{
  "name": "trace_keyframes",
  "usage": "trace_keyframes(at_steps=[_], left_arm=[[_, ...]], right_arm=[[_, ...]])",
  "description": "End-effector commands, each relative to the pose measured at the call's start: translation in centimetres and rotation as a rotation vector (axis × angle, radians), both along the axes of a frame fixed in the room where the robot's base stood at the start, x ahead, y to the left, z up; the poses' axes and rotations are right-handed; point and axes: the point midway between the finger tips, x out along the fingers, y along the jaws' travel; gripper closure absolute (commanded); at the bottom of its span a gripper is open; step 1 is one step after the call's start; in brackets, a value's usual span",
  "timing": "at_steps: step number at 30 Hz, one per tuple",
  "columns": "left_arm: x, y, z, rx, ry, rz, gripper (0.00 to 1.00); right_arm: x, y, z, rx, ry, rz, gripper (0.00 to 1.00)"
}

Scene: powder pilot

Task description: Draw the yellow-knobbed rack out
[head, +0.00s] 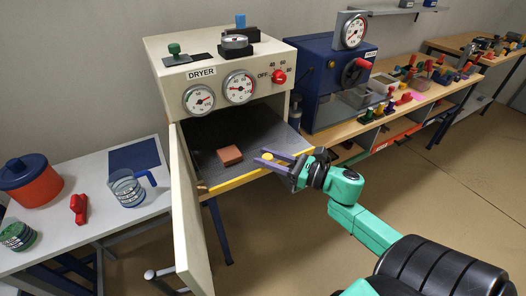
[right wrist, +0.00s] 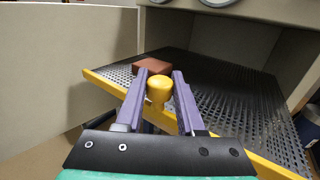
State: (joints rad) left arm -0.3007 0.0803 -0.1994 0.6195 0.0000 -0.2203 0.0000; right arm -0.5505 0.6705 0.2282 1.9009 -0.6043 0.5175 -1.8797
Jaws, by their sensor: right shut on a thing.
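The dryer (head: 210,95) is a cream cabinet with its door (head: 184,215) swung open on the left. Inside is the rack (head: 212,165), a dark perforated tray with a yellow front edge; it also shows in the right wrist view (right wrist: 240,110). A reddish-brown block (head: 229,155) lies on the rack; it also shows in the right wrist view (right wrist: 153,66). My right gripper (head: 270,160) is at the rack's front edge, shut on the yellow knob (right wrist: 159,90), which sits between its purple fingers. My left gripper is not in view.
A white table (head: 100,215) at left holds an orange pot (head: 30,182), a clear jug (head: 127,190) and a red-handled object (head: 79,207). A blue machine (head: 330,80) stands right of the dryer, beside a wooden bench (head: 420,100) with several small items. The floor in front is open.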

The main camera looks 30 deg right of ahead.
Motion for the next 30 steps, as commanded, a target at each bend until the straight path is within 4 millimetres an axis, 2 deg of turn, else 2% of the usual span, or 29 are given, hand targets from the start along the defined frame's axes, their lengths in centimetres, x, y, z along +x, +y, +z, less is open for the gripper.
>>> trace_keyframes(at_steps=[6, 17, 18, 20, 30], left_arm=[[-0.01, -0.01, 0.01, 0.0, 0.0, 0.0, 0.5], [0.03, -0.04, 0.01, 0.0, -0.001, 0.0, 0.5], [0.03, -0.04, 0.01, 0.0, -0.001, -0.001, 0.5], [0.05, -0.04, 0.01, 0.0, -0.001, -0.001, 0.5], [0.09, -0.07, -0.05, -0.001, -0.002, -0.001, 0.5]], right_arm=[[-0.73, 0.07, -0.04, 0.001, 0.001, 0.001, 1.0], [-0.79, 0.09, -0.02, 0.001, 0.001, 0.001, 1.0], [-0.79, 0.09, -0.02, 0.001, 0.001, 0.001, 0.55], [-0.78, 0.09, -0.01, 0.001, 0.0, 0.001, 0.33], [-0.9, -0.02, -0.01, 0.001, -0.001, 0.0, 0.33]])
